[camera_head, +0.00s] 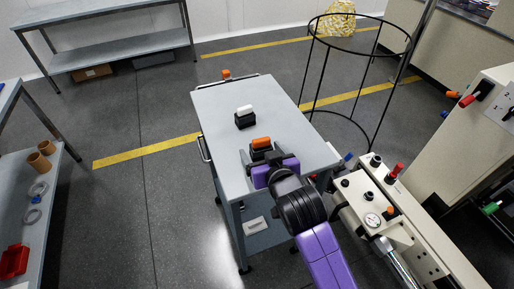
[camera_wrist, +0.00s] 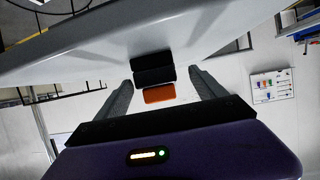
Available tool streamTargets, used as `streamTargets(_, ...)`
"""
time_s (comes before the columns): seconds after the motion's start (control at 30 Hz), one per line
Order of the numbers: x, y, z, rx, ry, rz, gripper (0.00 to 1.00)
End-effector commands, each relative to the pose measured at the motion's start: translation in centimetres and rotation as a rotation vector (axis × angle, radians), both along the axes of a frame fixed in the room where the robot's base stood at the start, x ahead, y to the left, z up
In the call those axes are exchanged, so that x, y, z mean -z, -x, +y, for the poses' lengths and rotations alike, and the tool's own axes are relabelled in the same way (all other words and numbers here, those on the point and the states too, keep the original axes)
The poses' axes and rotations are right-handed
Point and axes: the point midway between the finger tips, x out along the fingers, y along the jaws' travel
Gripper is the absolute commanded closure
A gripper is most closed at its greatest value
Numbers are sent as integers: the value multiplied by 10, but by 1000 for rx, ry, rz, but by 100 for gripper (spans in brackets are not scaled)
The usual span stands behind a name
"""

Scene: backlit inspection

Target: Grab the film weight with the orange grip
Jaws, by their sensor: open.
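The film weight with the orange grip (camera_head: 261,143) stands on the grey table, its body black. In the wrist view its orange grip (camera_wrist: 159,93) shows between my two fingers, with clear gaps on both sides. My gripper (camera_wrist: 160,76) is open around it, and neither finger appears to touch it. In the head view my gripper (camera_head: 262,157) reaches the weight from the near side and hides part of its black body. A second weight with a white grip (camera_head: 245,109) and black body stands just beyond it.
The grey table (camera_head: 220,100) is otherwise mostly bare. A small orange-topped item (camera_head: 226,74) is at its far edge. A black wire hoop stand (camera_head: 322,75) is to the right. A cream machine with knobs and a gauge (camera_head: 372,219) stands close at the near right.

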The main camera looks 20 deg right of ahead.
Motion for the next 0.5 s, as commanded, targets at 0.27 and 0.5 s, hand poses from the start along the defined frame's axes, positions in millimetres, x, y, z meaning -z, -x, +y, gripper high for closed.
streamTargets(0.27, 9, -33, -8, 2, -1, 0, 20)
streamTargets(0.5, 18, -51, -9, 0, -1, -1, 20)
